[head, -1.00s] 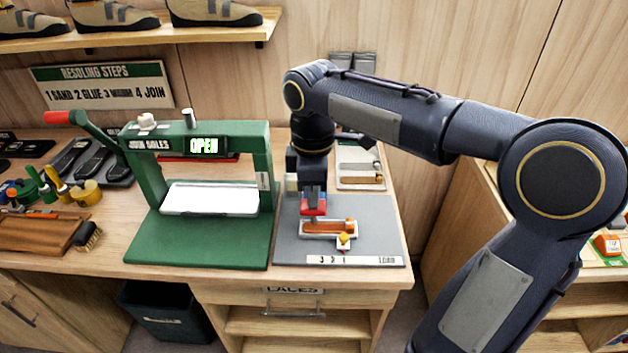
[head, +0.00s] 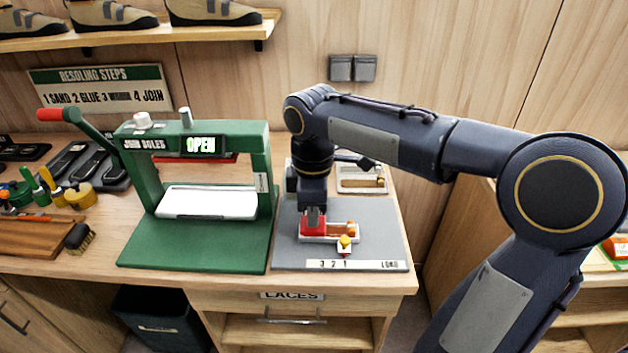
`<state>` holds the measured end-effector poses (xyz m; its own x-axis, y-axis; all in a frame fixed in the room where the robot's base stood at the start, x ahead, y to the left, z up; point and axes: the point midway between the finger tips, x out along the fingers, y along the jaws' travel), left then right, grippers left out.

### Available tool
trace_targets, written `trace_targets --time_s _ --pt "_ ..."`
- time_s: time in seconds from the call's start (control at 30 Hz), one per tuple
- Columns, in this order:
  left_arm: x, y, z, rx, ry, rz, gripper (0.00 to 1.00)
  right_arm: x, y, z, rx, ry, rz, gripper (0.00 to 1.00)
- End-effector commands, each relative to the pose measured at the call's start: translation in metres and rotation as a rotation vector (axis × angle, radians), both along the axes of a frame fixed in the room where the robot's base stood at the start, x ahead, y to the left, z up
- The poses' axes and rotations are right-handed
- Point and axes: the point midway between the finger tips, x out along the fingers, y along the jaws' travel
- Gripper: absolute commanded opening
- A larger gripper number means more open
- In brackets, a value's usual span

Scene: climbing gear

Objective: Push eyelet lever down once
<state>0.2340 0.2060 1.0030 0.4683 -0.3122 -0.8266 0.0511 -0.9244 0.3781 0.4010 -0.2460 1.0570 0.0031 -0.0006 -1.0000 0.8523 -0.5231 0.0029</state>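My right gripper (head: 315,222) points straight down over the grey base board (head: 378,240), with its fingertips at a red block-like part (head: 312,230). This red part may be the eyelet lever's handle; the rest of the lever is hidden or too small to make out. The fingertips appear to touch it, and their gap is too small to judge. Beside it are a pale tray with a red-orange strip (head: 342,230) and a small orange and yellow knob (head: 345,242). A strip reading "3 2 1 LOAD" (head: 358,265) runs along the board's front. My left gripper is out of view.
A green press (head: 196,247) marked "JOIN SOLES" and "OPEN" stands close to the left, its red-handled lever (head: 50,115) raised. Brushes and pots (head: 82,195) are at far left. The bench front edge is near.

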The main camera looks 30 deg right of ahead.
Motion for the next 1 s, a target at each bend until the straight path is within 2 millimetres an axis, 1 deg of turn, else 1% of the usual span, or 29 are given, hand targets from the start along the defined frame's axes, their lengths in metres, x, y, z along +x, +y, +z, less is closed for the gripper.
trace_targets --time_s 0.2,0.33,1.0 --pt "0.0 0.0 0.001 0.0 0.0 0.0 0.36 -0.001 0.001 0.0 0.001 0.008 0.001 0.0" --pt "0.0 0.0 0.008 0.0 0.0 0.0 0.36 -0.001 0.001 0.006 0.001 0.008 0.001 0.0" --pt "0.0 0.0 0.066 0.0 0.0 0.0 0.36 -0.001 0.0 0.069 0.0 0.004 0.001 0.0"
